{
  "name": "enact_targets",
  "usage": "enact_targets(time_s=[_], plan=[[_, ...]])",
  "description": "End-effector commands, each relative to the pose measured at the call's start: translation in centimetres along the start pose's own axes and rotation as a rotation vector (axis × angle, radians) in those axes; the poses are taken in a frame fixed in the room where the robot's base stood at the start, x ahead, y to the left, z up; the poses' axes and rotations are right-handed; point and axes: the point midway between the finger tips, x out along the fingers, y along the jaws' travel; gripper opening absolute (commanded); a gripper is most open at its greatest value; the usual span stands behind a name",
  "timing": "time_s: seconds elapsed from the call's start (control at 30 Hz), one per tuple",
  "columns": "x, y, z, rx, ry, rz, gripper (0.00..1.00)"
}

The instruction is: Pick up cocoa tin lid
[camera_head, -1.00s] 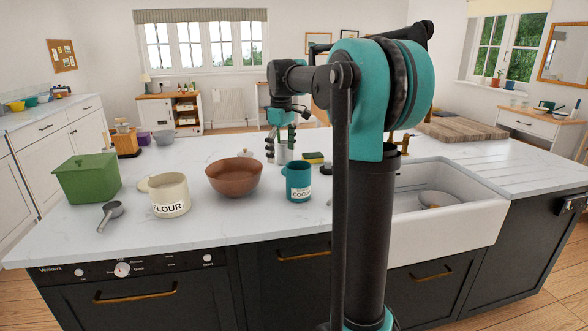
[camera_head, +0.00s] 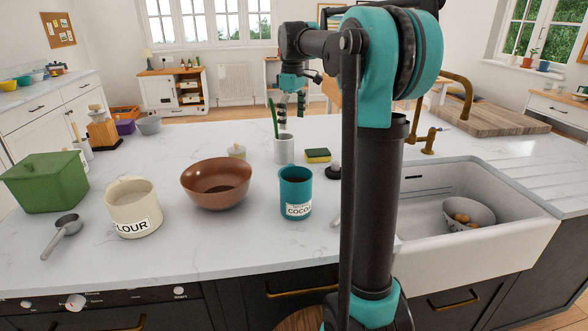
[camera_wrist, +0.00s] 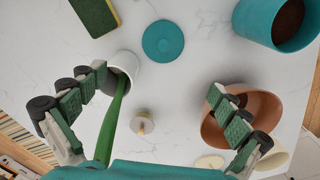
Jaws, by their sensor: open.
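The cocoa tin lid (camera_wrist: 163,41) is a flat teal disc lying on the white worktop in the wrist view. I cannot make it out in the head view. The teal cocoa tin (camera_head: 296,192) stands open and upright; in the wrist view it (camera_wrist: 262,28) shows brown cocoa inside. My gripper (camera_wrist: 155,88) is open and empty, its fingers spread wide above the worktop. The lid shows beyond the fingertips, toward the top of the wrist view. In the head view my gripper (camera_head: 291,102) is above the far part of the worktop.
A white pot (camera_wrist: 124,66) with a green-handled tool stands near the left finger. A brown bowl (camera_wrist: 262,107) lies under the right finger. A sponge (camera_wrist: 97,15) is left of the lid. A small knobbed jar (camera_wrist: 142,123) sits between the fingers. The sink (camera_head: 505,245) is at right.

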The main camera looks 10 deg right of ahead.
Motion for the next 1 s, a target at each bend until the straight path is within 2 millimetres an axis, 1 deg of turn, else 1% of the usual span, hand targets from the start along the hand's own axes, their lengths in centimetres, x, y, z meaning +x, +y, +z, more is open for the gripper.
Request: enact_targets(time_s=[0.5, 0.63, 0.87, 1.0], plan=[[9.5, -0.1, -0.1, 0.000, 0.000, 0.000, 1.00], [11.1, -0.1, -0.1, 0.000, 0.000, 0.000, 1.00], [12.5, -0.2, -0.2, 0.000, 0.000, 0.000, 1.00], [14.5, -0.7, -0.6, -0.001, 0.000, 0.000, 1.00]])
